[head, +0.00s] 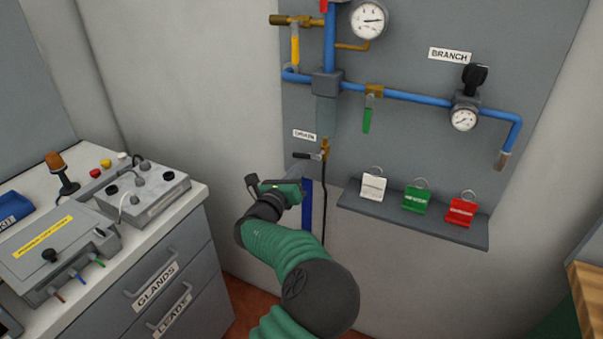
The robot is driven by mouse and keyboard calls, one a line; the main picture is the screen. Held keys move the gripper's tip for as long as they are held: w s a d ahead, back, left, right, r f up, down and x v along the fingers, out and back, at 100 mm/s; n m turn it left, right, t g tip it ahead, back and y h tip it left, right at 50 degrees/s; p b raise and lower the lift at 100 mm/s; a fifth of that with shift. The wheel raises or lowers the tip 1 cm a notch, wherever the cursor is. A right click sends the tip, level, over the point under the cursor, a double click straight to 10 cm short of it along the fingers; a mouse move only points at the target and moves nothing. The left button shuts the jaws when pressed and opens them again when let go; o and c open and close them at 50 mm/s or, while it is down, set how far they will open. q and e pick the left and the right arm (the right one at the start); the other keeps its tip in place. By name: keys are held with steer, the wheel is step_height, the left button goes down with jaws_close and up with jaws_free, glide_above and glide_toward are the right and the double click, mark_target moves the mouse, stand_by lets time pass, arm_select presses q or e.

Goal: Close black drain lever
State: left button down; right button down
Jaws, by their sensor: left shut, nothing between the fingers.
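The black drain lever (304,155) sticks out level to the left from a small brass valve (325,149) below the grey panel's blue pipework. A white label reading DRAIN (304,135) is just above it. My left gripper (300,180) is shut and empty, a little below the lever. Whether its tip touches the lever cannot be told from this view. My left arm with its green sleeve comes up from the bottom and hides the wall below. My right gripper is not in view.
A green-handled lever (367,120) hangs above. A drawer bench (150,250) with boxes stands at left. A black hose (324,215) runs down from the valve.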

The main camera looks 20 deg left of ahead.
arm_select(q)
steer(key=shift+a+r, duration=0.25)
steer(key=shift+r, duration=0.2)
stand_by(0.3)
